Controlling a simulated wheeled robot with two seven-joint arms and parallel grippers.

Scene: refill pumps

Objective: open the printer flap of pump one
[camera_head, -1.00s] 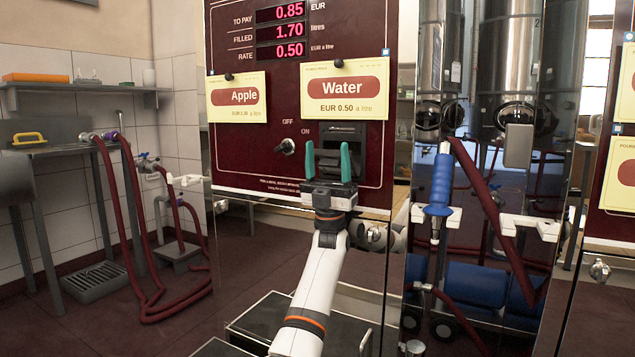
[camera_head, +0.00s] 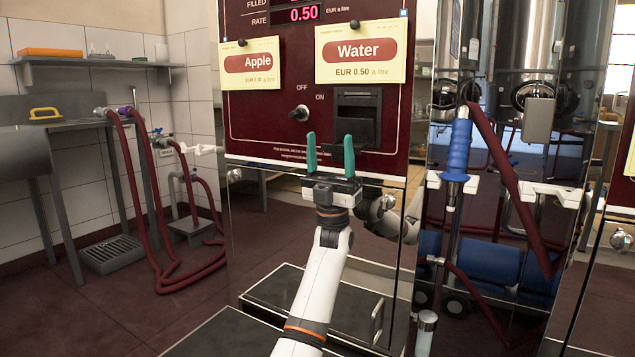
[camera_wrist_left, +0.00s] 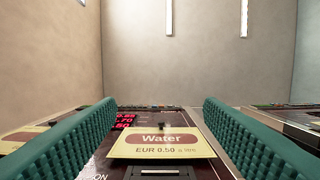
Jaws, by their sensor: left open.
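Pump one is the dark red panel (camera_head: 270,110) with the Apple and Water cards. Its black printer (camera_head: 358,118) sits below the Water card, right of the OFF/ON switch (camera_head: 299,113). I cannot make out the flap's edges or its state. My left gripper (camera_head: 330,140) is open and empty, its teal fingers pointing up, below and slightly left of the printer in the picture. The left wrist view shows both fingers (camera_wrist_left: 160,104) apart, with the Water card (camera_wrist_left: 162,144) between them and the printer's top (camera_wrist_left: 170,171) at the bottom edge. My right gripper is not visible.
A blue-handled nozzle (camera_head: 457,150) with a red hose hangs at right. More red hoses (camera_head: 160,220) lie at left. Floor is clear between hoses and drawer.

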